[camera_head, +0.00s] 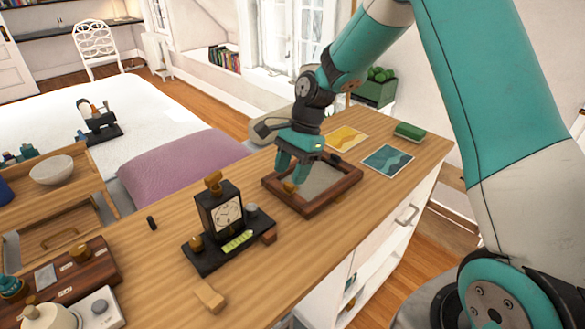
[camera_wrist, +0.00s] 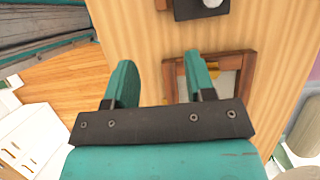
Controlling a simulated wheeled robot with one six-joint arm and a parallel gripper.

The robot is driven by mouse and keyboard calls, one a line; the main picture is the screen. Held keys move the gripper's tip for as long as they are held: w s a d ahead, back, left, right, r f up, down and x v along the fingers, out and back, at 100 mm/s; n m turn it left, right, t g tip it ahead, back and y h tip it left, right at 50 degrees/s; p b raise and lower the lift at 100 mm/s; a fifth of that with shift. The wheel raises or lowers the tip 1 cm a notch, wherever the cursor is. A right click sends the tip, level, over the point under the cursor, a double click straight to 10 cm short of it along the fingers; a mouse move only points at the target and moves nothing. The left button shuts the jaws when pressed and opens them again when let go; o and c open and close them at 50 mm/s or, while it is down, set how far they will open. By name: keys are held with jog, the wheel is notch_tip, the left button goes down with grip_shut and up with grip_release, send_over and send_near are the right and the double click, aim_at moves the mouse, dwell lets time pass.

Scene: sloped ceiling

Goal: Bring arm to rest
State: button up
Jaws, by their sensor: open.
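My arm reaches in from the upper right in the head view. My gripper (camera_head: 290,172) points down over the near left part of a wooden-framed tray (camera_head: 330,202) on the counter. In the wrist view, the two teal fingers of my gripper (camera_wrist: 160,85) stand wide apart with nothing between them. The tray's frame (camera_wrist: 250,75) shows behind the right finger. A small yellow-brown piece (camera_head: 289,187) lies at the tray by the fingertips. Whether the fingers touch it is unclear.
A black stand with a dial (camera_head: 222,215) is left of the tray. Two cards, yellow (camera_head: 346,137) and blue (camera_head: 388,160), and a green block (camera_head: 409,131) lie behind and right. A wooden block (camera_head: 210,298) is near the front edge. A bed with a pink pillow (camera_head: 165,165) adjoins the counter.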

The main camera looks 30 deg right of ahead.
jog(key=shift+d+r, duration=0.15)
jog(key=shift+r, duration=0.35)
jog(key=s+a+r+n, duration=0.7)
jog(key=s+r+n, duration=0.4)
jog(key=s, duration=0.1)
jog(key=s+a+r+n+t, duration=0.1)
jog(key=s+a+r+n, duration=0.1)
jog(key=s+n, duration=0.8)
jog(key=s, duration=0.3)
jog(key=shift+s+r+n, duration=0.3)
jog(key=shift+r, duration=0.05)
